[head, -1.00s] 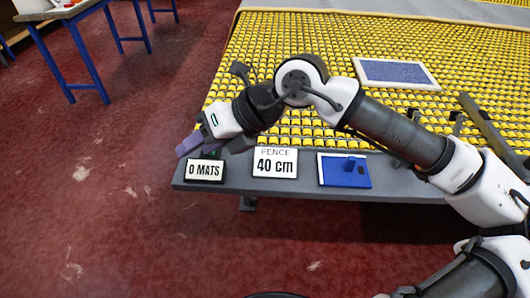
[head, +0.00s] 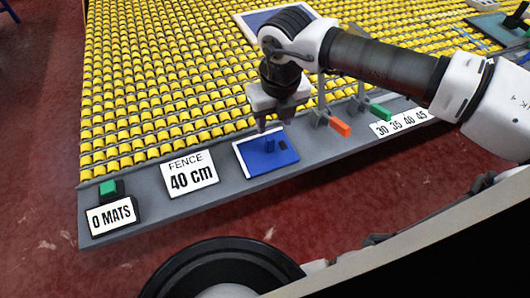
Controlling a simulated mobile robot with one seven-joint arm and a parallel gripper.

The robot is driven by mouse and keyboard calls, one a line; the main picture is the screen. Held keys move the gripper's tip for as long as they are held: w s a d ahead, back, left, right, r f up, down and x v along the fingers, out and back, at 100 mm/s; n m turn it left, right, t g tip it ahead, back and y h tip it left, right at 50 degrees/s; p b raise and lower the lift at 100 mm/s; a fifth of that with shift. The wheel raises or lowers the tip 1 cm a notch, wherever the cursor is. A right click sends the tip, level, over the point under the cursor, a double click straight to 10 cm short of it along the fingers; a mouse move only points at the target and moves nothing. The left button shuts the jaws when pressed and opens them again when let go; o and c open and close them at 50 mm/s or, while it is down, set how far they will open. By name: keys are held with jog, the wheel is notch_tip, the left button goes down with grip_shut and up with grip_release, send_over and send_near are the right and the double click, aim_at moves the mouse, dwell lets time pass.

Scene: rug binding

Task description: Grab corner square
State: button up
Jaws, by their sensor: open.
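A flat blue square (head: 262,158) with a white border on its left and top sides lies on the grey front ledge in the head view; I take it for the corner square. A small upright blue knob (head: 269,145) stands on it, with a small dark patch beside it. My gripper (head: 275,122) points down just above the knob, fingers open and empty. It looks close to the knob, but I cannot tell whether they touch. The gripper partly covers the square's far edge.
The ledge also bears a "0 MATS" sign (head: 111,217) with a green button, a "FENCE 40 cm" sign (head: 190,175), orange (head: 340,127) and green handles (head: 380,111), and a number scale (head: 402,121). Yellow rollers (head: 160,90) fill the table behind. A blue-and-white panel lies behind my arm.

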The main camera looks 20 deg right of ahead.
jog(key=f+b, duration=0.1)
jog(key=f, duration=0.2)
jog(key=w+f+b, duration=0.1)
jog(key=f, duration=0.2)
jog(key=f+b, duration=0.1)
jog(key=f, duration=0.2)
jog(key=shift+w+a, duration=0.15)
jog(key=shift+w, duration=0.15)
jog(key=shift+r, duration=0.1)
jog(key=shift+c, duration=0.4)
grip_shut()
